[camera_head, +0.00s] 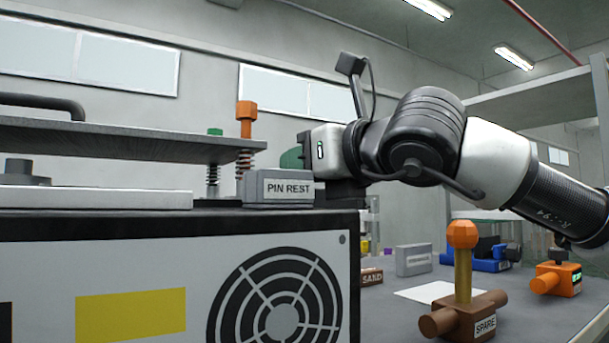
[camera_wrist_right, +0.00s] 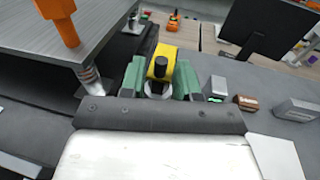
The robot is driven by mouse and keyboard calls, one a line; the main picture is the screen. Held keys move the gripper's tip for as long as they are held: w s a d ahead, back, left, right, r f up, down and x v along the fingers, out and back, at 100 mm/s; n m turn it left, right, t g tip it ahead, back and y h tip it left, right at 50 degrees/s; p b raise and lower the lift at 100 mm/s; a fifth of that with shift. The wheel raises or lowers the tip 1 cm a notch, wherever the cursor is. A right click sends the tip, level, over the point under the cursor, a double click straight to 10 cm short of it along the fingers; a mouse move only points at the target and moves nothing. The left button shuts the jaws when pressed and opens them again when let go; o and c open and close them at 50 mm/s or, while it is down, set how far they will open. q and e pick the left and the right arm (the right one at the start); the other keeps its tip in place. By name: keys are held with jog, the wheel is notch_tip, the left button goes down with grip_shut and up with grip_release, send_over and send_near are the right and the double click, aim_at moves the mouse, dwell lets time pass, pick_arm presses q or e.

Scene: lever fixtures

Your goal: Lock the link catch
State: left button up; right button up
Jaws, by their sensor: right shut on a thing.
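My right gripper (camera_wrist_right: 160,82) has its green fingers on either side of a yellow piece with a black knob (camera_wrist_right: 162,64) in the right wrist view, and it is shut on it. I cannot tell whether this piece is the link catch. In the head view the right gripper (camera_head: 293,158) is just behind the grey PIN REST block (camera_head: 281,187), which hides the held piece. An orange-headed pin with a spring (camera_head: 246,112) stands at the dark plate's right end; it also shows in the wrist view (camera_wrist_right: 62,22). My left gripper is not in view.
A dark plate (camera_head: 120,140) with a black handle is raised over the fixture left of the gripper. A green-capped spring pin (camera_head: 214,134) stands under its edge. A brown SPARE fixture (camera_head: 464,312) and an orange device (camera_head: 557,280) stand on the grey table at right.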

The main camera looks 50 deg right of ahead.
jog(key=shift+f, duration=0.1)
jog(key=o, duration=0.6)
jog(key=shift+s, duration=0.1)
jog(key=s+a+p, duration=0.1)
jog(key=s+p, duration=0.1)
jog(key=s, duration=0.8)
jog(key=shift+s+r, duration=0.3)
jog(key=shift+r, duration=0.15)
jog(key=shift+a, duration=0.1)
